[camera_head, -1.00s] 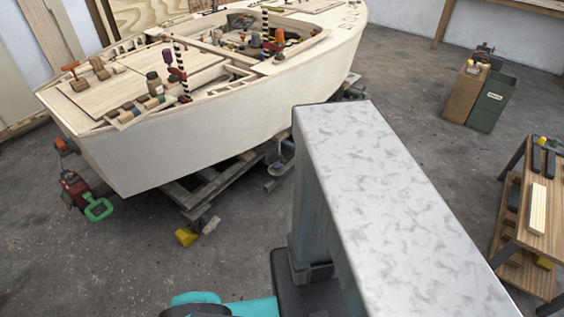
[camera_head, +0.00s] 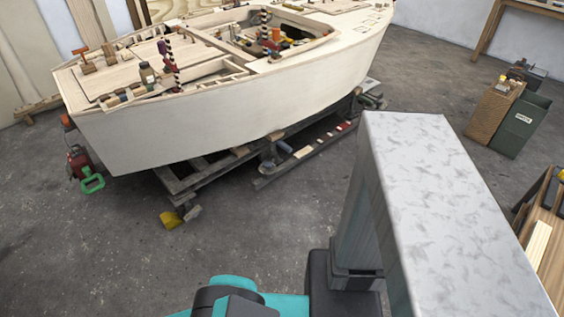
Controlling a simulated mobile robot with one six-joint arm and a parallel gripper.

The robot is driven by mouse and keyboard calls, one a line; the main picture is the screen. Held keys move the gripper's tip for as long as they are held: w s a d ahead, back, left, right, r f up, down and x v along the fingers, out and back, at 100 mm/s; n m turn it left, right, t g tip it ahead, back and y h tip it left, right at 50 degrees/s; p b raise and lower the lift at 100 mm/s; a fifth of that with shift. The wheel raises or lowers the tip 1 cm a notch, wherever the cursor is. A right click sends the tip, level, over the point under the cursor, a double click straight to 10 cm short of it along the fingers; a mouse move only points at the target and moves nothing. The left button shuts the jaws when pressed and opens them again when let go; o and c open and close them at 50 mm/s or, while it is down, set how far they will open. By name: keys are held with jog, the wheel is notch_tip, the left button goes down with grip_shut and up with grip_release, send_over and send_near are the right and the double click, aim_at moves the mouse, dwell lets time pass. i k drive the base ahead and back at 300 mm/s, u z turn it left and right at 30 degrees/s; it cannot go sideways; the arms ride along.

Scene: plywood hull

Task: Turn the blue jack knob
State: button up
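I cannot make out a blue jack knob for certain. A small blue-grey rounded piece (camera_head: 285,148) shows under the hull on the cradle, too small to identify. The pale plywood hull (camera_head: 230,120) rests on a dark timber cradle (camera_head: 190,177). A red device with a green handle (camera_head: 92,183) is at the hull's lower left end. My gripper is not in view; only my grey column and part of my teal and black arm show at the bottom.
A yellow block (camera_head: 170,219) lies on the floor by the cradle. A brown bin (camera_head: 494,110) and a green bin (camera_head: 520,124) stand at the right. A wooden bench (camera_head: 545,235) is at the right edge. The concrete floor (camera_head: 90,260) at lower left is clear.

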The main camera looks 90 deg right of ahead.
aim_at(267, 164)
jog(key=u, duration=0.45)
jog(key=k, duration=0.3)
jog(key=z, duration=1.85)
jog(key=i, duration=1)
jog(key=z, duration=0.05)
jog(key=k, duration=0.4)
jog(key=z, duration=0.1)
